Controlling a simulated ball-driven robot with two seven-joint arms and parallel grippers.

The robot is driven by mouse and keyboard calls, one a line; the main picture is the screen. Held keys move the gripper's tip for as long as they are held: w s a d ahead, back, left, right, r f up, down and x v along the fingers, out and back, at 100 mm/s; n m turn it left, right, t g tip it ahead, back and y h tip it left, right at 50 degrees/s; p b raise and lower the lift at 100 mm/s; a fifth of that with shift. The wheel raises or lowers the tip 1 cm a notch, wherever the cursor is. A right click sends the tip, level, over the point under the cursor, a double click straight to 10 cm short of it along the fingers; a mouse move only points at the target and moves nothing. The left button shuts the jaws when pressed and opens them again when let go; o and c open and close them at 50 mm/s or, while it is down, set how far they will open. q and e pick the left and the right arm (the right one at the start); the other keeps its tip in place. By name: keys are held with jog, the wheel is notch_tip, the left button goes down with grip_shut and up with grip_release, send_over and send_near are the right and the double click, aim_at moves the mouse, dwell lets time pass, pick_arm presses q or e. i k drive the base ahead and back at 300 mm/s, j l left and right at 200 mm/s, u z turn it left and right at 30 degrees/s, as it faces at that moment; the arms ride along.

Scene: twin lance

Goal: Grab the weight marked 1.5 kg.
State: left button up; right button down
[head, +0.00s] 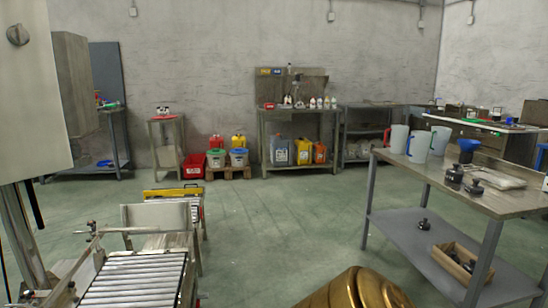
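Several small black weights show at the right in the head view. One black weight (454,174) and another (474,188) stand on the top of the right-hand table (500,205). The markings are too small to read, so I cannot tell which one is 1.5 kg. Neither of my grippers is in view.
Pitchers (398,139), a blue funnel (467,148) and a clear bag (498,178) share the tabletop. The cardboard box (436,256) sits near the shelf's front. A roller conveyor (130,280) stands at lower left. Green floor (270,220) is open in the middle.

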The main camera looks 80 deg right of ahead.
aim_at(454, 176)
jog(key=z, duration=3.7)
